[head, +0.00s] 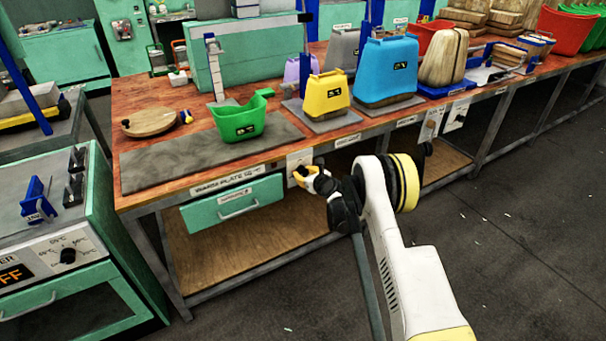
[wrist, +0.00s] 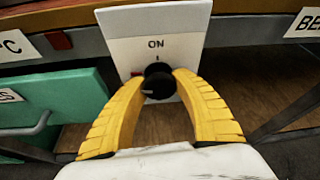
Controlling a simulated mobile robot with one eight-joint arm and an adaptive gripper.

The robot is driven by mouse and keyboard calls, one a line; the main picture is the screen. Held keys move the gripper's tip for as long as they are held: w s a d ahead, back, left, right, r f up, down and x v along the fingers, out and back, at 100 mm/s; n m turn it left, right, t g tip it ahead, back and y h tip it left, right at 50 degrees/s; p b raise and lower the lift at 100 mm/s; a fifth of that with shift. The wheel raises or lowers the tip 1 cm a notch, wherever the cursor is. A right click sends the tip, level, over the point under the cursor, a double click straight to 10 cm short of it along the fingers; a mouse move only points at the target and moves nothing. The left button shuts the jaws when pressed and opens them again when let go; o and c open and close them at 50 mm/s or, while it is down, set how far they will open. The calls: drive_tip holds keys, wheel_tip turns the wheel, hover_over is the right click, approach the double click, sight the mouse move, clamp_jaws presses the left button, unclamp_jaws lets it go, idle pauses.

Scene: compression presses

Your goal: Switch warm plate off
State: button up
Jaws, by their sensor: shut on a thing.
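The warm plate (head: 165,168) is a flat grey slab on the wooden bench, with a label (head: 224,184) on the bench edge. To the label's right, a white switch panel (head: 299,158) faces front. In the wrist view the panel (wrist: 190,43) reads ON above a short mark. Its round black knob (wrist: 158,84) has a pale line lying near horizontal, pointing left. My gripper (wrist: 162,76) has its yellow fingers closed on the knob from both sides. In the head view my gripper (head: 305,174) is at the panel and partly hides the knob.
A green scoop-like container (head: 238,124) stands on the plate. Yellow (head: 326,95) and blue (head: 387,70) containers stand to its right. A green drawer (head: 232,203) hangs under the bench left of the panel. The floor in front is clear.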

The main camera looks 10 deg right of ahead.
drive_tip(key=n+h, duration=0.1)
drive_tip(key=n, duration=0.1)
drive_tip(key=shift+n+t+h, duration=0.3)
drive_tip(key=shift+n+h, duration=0.1)
drive_tip(key=shift+n+t+h, duration=0.5)
drive_tip(key=shift+n+h, duration=0.1)
drive_tip(key=shift+n, duration=0.5)
drive_tip(key=o, duration=1.3)
drive_tip(key=shift+c, duration=0.2)
drive_tip(key=shift+s, duration=0.1)
drive_tip(key=v, duration=0.7)
drive_tip(key=shift+s, duration=0.25)
